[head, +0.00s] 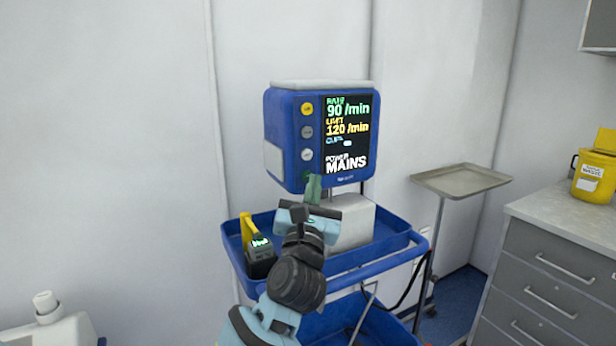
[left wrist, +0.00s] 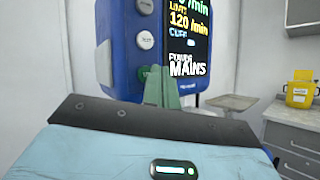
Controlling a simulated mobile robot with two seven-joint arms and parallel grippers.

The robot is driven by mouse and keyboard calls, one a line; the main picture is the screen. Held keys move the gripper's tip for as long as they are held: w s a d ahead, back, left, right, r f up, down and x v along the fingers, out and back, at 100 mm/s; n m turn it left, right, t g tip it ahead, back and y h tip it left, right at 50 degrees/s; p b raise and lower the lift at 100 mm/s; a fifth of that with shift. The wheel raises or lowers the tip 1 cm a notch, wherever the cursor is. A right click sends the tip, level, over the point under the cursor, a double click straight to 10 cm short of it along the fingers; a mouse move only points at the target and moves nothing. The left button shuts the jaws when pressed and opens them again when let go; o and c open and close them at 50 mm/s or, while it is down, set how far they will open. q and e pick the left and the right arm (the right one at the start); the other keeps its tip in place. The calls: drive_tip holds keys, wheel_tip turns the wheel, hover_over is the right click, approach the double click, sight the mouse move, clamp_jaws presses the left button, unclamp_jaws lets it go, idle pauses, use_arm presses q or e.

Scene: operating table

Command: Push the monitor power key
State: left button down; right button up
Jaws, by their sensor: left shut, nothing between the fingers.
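The monitor (head: 293,165) is a blue box with a lit screen (head: 347,130) showing 90 /min, 120 /min and POWER MAINS. Down its left front run a yellow key, a grey key and a white key (head: 307,154). Below them is a green key (left wrist: 148,72), partly hidden by my fingers; I take it as the power key. My left gripper (head: 313,188) is shut and empty, its green fingertips at the monitor's lower left front. In the left wrist view the fingertips (left wrist: 160,77) overlap the green key's right side; I cannot tell whether they touch. My right gripper is not in view.
The monitor stands on a grey pedestal (head: 352,225) in a blue trolley (head: 395,244). A dark device with a yellow part (head: 260,256) sits in the trolley's left end. A steel tray stand (head: 460,179), grey drawers (head: 555,270) and a yellow bin (head: 594,177) are at right.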

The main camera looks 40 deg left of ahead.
use_arm(q)
drive_tip(key=shift+a, duration=0.1)
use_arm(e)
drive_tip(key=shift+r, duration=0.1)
use_arm(q)
drive_tip(key=shift+w+a, duration=0.15)
drive_tip(key=shift+a, duration=0.2)
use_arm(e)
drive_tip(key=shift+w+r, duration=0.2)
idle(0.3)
use_arm(q)
drive_tip(key=shift+p, duration=0.3)
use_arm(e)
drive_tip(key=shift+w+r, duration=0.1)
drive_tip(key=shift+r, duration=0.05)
use_arm(q)
drive_tip(key=shift+s+d, duration=0.2)
drive_tip(key=shift+d, duration=0.25)
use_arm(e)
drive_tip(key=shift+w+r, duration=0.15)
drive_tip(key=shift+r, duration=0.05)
use_arm(q)
drive_tip(key=s+d+p, duration=0.1)
drive_tip(key=s+d, duration=0.1)
drive_tip(key=d, duration=0.3)
drive_tip(key=shift+s+d, duration=0.15)
drive_tip(key=shift+d, duration=0.15)
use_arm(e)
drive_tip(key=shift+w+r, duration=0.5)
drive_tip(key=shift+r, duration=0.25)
